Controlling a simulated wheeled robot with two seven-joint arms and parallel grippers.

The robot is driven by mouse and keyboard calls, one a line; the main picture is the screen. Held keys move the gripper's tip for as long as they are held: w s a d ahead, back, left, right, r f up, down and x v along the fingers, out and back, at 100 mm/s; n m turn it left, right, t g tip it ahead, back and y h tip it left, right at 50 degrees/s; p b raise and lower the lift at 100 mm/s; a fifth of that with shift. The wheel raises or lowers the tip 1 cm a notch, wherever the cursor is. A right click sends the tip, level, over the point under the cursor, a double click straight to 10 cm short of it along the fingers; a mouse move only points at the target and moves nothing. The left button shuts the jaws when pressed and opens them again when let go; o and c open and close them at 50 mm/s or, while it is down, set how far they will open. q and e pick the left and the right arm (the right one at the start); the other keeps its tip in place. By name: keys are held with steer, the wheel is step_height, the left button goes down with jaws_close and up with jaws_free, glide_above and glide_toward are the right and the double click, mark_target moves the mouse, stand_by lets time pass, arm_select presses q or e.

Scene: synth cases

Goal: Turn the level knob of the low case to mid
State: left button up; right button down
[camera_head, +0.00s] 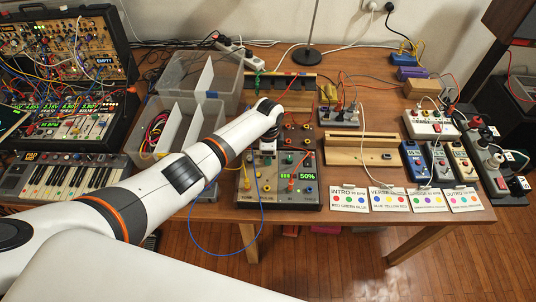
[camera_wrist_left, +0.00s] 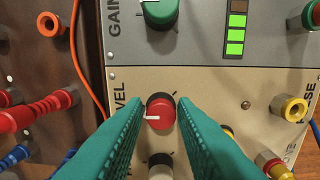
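The low case (camera_head: 300,198) sits near the table's front edge in the head view, with a green 50% display; my left arm covers part of its panel. In the left wrist view its cream panel (camera_wrist_left: 215,110) has a red level knob (camera_wrist_left: 161,113) beside partly covered lettering. The knob's white mark points to the picture's left, slightly down. My left gripper (camera_wrist_left: 161,122) has its teal fingers apart, one on each side of the red knob; I cannot tell whether they touch it. In the head view the left gripper (camera_head: 268,148) is over the case. My right gripper is not in view.
A green gain knob (camera_wrist_left: 160,10) and a pale knob (camera_wrist_left: 160,168) flank the red knob. Yellow-ringed jacks (camera_wrist_left: 292,108) and an orange cable (camera_wrist_left: 84,60) are close by.

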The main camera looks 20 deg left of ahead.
arm_select(q)
steer(key=shift+o, duration=1.3)
steer(key=shift+r, duration=0.1)
step_height(320, 180, up, 12)
steer(key=b, duration=0.1)
steer(key=shift+f, duration=0.2)
